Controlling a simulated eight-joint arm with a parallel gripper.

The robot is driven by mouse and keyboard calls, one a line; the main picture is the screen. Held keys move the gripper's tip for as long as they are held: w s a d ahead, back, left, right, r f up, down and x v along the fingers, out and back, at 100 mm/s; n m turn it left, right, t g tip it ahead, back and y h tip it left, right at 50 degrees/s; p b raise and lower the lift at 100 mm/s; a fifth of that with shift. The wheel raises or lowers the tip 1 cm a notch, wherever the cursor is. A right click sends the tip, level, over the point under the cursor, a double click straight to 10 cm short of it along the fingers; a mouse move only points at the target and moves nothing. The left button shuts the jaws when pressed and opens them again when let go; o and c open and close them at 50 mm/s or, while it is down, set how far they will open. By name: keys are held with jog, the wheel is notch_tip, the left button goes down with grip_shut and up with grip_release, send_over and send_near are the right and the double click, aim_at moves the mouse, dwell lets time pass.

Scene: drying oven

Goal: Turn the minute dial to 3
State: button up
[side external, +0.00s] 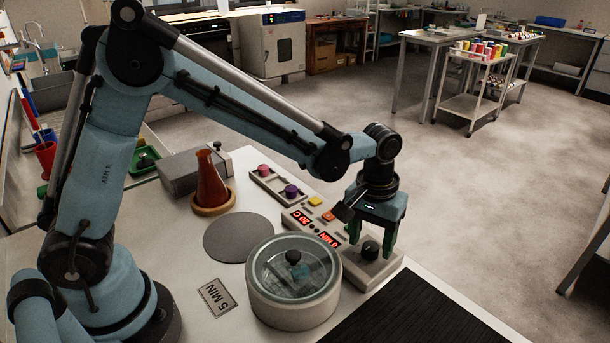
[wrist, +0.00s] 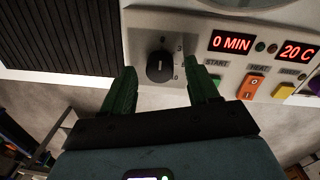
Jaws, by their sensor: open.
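The minute dial is a black round knob (side external: 370,250) on the pale control panel at the oven's right end. In the wrist view the knob (wrist: 160,68) has small printed numbers beside it, a 3 at upper right and a 0 at lower right; its exact setting is hard to read. The minute display (wrist: 231,43) glows red with "0 MIN". My gripper (side external: 372,246) is open and points down over the dial. In the wrist view its two green fingers (wrist: 162,72) stand on either side of the knob, with gaps visible.
The round glass-lidded oven chamber (side external: 262,308) stands left of the dial. A "20 C" display (wrist: 298,51), an orange switch (wrist: 251,86) and a yellow button (wrist: 283,90) share the panel. A dark ribbed mat (side external: 410,312) lies in front. An amber flask (side external: 212,180) stands further back.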

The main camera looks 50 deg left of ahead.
jog(key=shift+f, duration=0.3)
jog(key=shift+c, duration=0.2)
jog(key=c, duration=1)
jog(key=shift+m, duration=0.3)
jog(key=m, duration=0.4)
jog(key=shift+m, duration=2)
jog(key=shift+g, duration=0.3)
